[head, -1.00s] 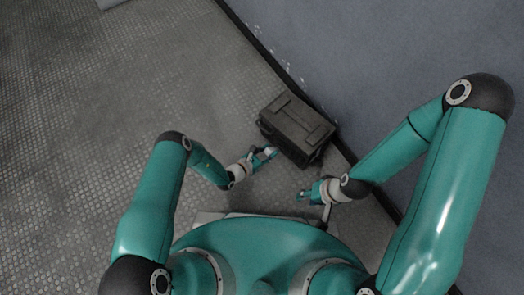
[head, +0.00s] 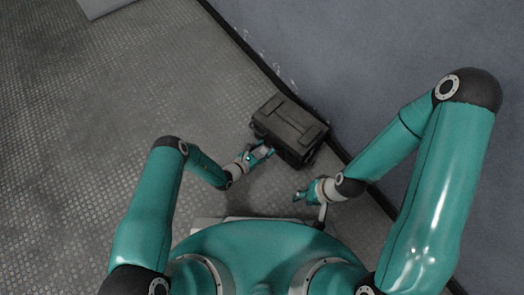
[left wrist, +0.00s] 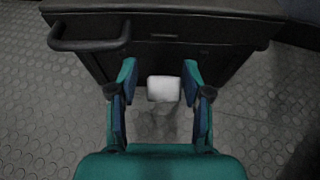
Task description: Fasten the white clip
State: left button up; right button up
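The white clip (left wrist: 163,88) shows in the left wrist view as a small pale block at the lower front of a dark case (left wrist: 180,62). In that view my left gripper (left wrist: 158,78) is open, with one finger on each side of the clip and a gap to it on both sides. In the head view the dark case (head: 290,126) stands on the floor by the wall, and my left gripper (head: 262,150) is at its near left side. My right gripper (head: 300,196) is apart from the case, nearer to my body; its fingers are too small to read.
The case has a black bar handle (left wrist: 90,42) at upper left in the left wrist view. A blue-grey wall (head: 400,60) with a dark skirting runs behind the case. The studded floor (head: 110,100) is clear to the left. A grey panel (head: 100,8) lies far off.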

pick_arm(q)
jog(key=shift+o, duration=0.3)
jog(key=shift+s+f, duration=0.15)
jog(key=shift+f, duration=0.05)
jog(key=shift+s+a+r, duration=0.15)
jog(key=shift+s+a, duration=0.15)
jog(key=v, duration=1.1)
jog(key=shift+d, duration=0.1)
